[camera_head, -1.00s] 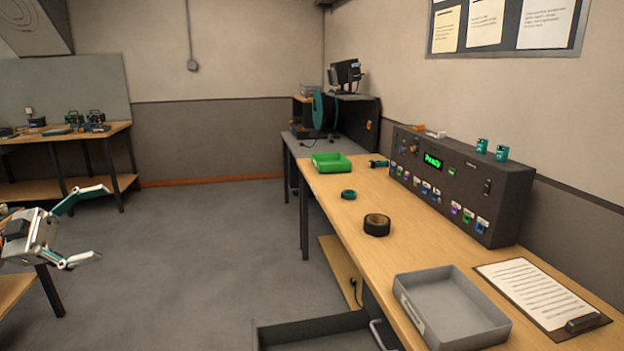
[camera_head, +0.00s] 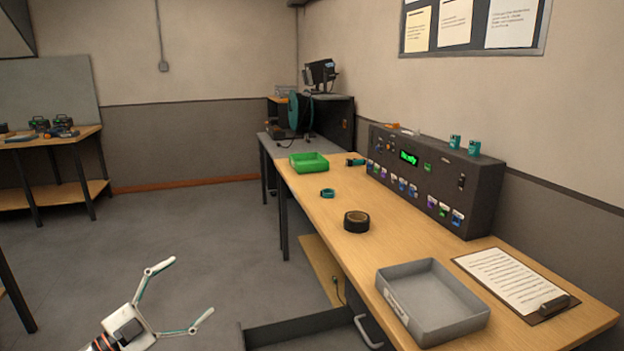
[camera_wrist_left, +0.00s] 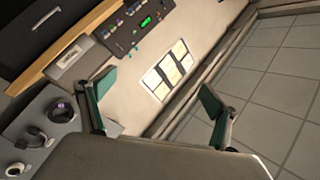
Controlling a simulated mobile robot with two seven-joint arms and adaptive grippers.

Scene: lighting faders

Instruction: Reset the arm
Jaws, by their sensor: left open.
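My left gripper (camera_head: 194,297) is open and empty in the head view, low at the left of centre. It is over the grey floor, left of the wooden bench (camera_head: 335,257) and apart from it. In the left wrist view its two teal-padded fingers (camera_wrist_left: 155,105) are spread wide with nothing between them. The dark fader console (camera_head: 432,182) stands at the back of the bench with a lit green display and a row of coloured faders; it also shows in the left wrist view (camera_wrist_left: 127,27). My right gripper is not in view.
On the bench are a green tray (camera_head: 309,169), a teal ring (camera_head: 328,193), a dark tape roll (camera_head: 356,222), a grey tray (camera_head: 455,327) and a clipboard (camera_head: 510,279). An open drawer (camera_head: 300,325) juts out below, near my left gripper.

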